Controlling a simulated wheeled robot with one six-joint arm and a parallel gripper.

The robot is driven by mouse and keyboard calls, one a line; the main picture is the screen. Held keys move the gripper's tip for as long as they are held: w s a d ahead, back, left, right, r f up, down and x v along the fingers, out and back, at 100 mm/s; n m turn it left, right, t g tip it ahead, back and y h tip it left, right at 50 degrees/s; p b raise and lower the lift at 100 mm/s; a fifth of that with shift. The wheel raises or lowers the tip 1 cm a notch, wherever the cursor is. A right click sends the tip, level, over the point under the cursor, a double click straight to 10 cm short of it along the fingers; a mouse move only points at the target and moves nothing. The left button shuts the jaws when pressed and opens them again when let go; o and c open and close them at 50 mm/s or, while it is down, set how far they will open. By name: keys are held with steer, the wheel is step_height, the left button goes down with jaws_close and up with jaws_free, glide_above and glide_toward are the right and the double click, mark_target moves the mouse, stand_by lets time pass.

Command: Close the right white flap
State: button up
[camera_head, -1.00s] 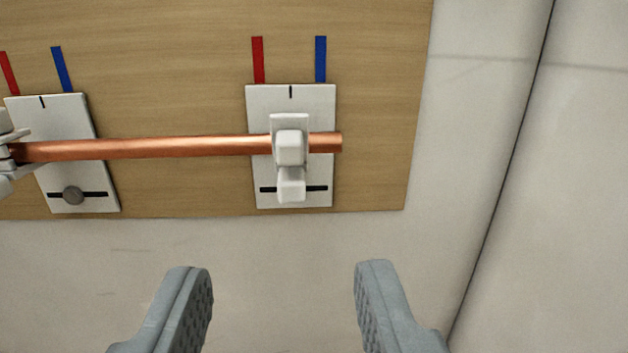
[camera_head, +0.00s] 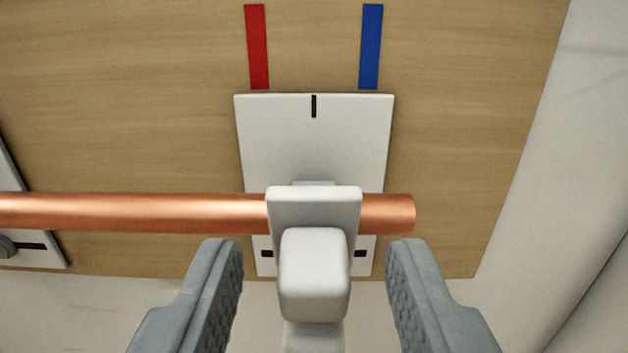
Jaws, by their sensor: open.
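The right white flap (camera_head: 315,215) stands in front of the copper pipe (camera_head: 130,212) near its right end, over a white plate (camera_head: 315,145) on the wooden board. A blocky white knob or tab (camera_head: 314,270) sticks out from it towards me and hides its lower part. My gripper (camera_head: 314,245) is open, with one grey finger on each side of the tab. Gaps show between both fingers and the tab, so it holds nothing. Whether the flap is latched cannot be told.
A red stripe (camera_head: 257,45) and a blue stripe (camera_head: 371,45) mark the wooden board (camera_head: 130,120) above the plate. Part of a second white plate with a grey round knob (camera_head: 6,246) shows at the left edge. The pale wall (camera_head: 560,190) at the right is bare.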

mark_target(314, 246)
steer(key=shift+w, duration=1.2)
steer(key=shift+c, duration=0.2)
steer(key=c, duration=0.7)
steer(key=shift+c, duration=0.2)
